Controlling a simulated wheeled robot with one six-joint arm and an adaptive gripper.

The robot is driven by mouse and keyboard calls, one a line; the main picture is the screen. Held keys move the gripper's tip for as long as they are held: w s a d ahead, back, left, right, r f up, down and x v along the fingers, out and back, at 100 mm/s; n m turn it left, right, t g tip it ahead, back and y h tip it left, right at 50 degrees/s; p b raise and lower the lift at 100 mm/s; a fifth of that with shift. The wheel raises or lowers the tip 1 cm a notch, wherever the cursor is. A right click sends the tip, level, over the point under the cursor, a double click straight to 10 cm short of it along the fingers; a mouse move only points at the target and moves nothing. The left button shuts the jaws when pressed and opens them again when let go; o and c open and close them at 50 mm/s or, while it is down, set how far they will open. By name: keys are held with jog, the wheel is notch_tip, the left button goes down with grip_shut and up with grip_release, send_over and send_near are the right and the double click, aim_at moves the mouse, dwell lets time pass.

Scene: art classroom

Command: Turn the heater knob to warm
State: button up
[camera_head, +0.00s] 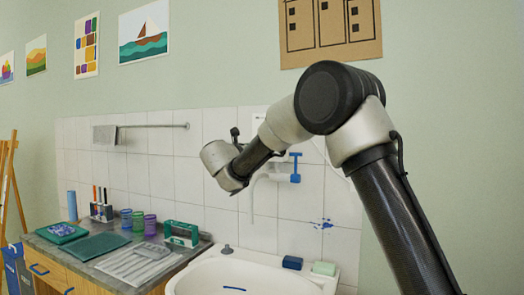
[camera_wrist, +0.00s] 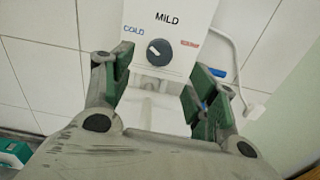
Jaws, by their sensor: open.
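The heater (camera_wrist: 185,18) is a white box on the tiled wall, seen in the wrist view. Its round dark knob (camera_wrist: 159,53) has a white mark on its left part, towards the blue COLD label (camera_wrist: 133,31). MILD is printed above the knob, and a small red label (camera_wrist: 190,42), too blurred to read, is on the right. My gripper (camera_wrist: 160,88) is open, with its green-padded fingers spread below and either side of the knob, apart from it. In the head view my arm hides most of the heater, and the fingers cannot be made out.
A white sink (camera_head: 255,278) is below, with a blue block (camera_head: 292,262) and a pale green block (camera_head: 324,268) on its rim. A blue-handled pipe (camera_head: 295,168) is beside my arm. A counter (camera_head: 205,243) with jars and trays stands left. A towel rail (camera_head: 155,126) is on the wall.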

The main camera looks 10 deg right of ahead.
jog(key=x, duration=0.7)
jog(key=shift+w+d, duration=0.1)
jog(key=shift+w, duration=0.15)
jog(key=c, duration=1)
jog(key=shift+c, duration=0.2)
